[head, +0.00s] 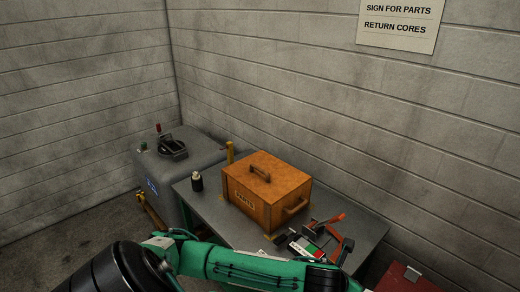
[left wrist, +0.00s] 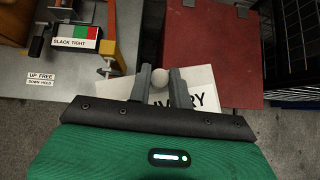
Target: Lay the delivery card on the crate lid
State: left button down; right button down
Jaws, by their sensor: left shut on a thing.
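The delivery card (left wrist: 182,102) is white with large black letters, partly hidden by my gripper. My left gripper (left wrist: 160,78) is shut on the card's pale round knob in the left wrist view and holds the card near the red box's front edge. The wooden crate (head: 251,204) stands on the grey bench in the head view. Its lid (head: 285,174) is closed, carries a brown handle and has clear wood around it. My left arm crosses the bottom of the head view, with its gripper out of that picture. My right gripper is in neither view.
The grey bench (head: 355,228) holds a small dark bottle (head: 197,182) left of the crate and a red-handled clamp device (head: 325,235) at its right front. A red box (head: 405,279) is right of the bench. A grey tank (head: 195,150) stands left; block walls close the back.

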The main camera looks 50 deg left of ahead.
aim_at(274, 169)
jog(key=j+z, duration=0.1)
jog(key=j, duration=0.6)
jog(key=k+j+z, duration=0.1)
jog(key=j, duration=0.6)
jog(key=k+j+z, duration=0.1)
jog(key=j, duration=0.6)
jog(key=j+z, duration=0.15)
jog(key=j, duration=1.7)
jog(key=i, duration=0.3)
